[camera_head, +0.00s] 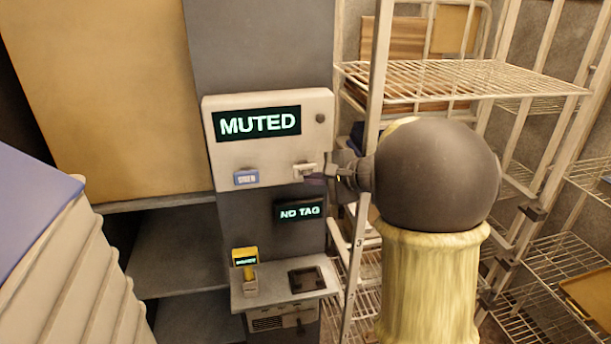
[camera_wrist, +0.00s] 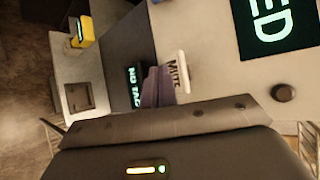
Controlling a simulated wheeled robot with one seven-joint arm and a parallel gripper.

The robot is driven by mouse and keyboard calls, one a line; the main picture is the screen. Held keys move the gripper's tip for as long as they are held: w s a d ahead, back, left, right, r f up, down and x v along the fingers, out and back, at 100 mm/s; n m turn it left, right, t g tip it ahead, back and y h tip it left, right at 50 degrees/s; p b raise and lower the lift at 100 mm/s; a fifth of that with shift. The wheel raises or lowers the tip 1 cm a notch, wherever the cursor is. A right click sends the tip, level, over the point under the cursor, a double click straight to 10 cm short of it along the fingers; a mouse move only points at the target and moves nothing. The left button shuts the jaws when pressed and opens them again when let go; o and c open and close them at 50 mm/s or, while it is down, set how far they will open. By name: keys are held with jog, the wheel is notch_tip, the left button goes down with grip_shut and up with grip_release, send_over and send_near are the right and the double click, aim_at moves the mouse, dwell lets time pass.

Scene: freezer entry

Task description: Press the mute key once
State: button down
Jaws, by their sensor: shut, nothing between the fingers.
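A pale control panel (camera_head: 268,150) on a grey column has a dark display (camera_head: 257,122) reading "MUTED". The mute key (camera_head: 304,167) is a white key at the panel's lower right. In the wrist view its side (camera_wrist: 182,72) shows the lettering "MUTE". My gripper (camera_head: 317,177) is at the lower right of the key, with its fingers shut and empty. In the wrist view the purplish fingertips (camera_wrist: 158,86) are right beside the key. I cannot tell whether they touch it.
Below are a "NO TAG" display (camera_head: 299,211) and a yellow device (camera_head: 245,258) on a small ledge (camera_head: 270,297). Wire shelving (camera_head: 450,80) stands close on the right. White stacked items (camera_head: 60,260) are at the left.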

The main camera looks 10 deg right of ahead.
jog(key=shift+s, duration=0.15)
jog(key=s+b, duration=0.2)
jog(key=s, duration=0.3)
dwell(0.6)
jog(key=shift+w, duration=0.15)
jog(key=s+a+f+n+g+h, duration=0.1)
jog(key=s+f+n+g+h, duration=0.6)
jog(key=s+f+n, duration=0.6)
jog(key=s+f+h, duration=0.1)
jog(key=s+f, duration=0.5)
jog(key=shift+f+n, duration=0.3)
jog(key=shift+f, duration=0.05)
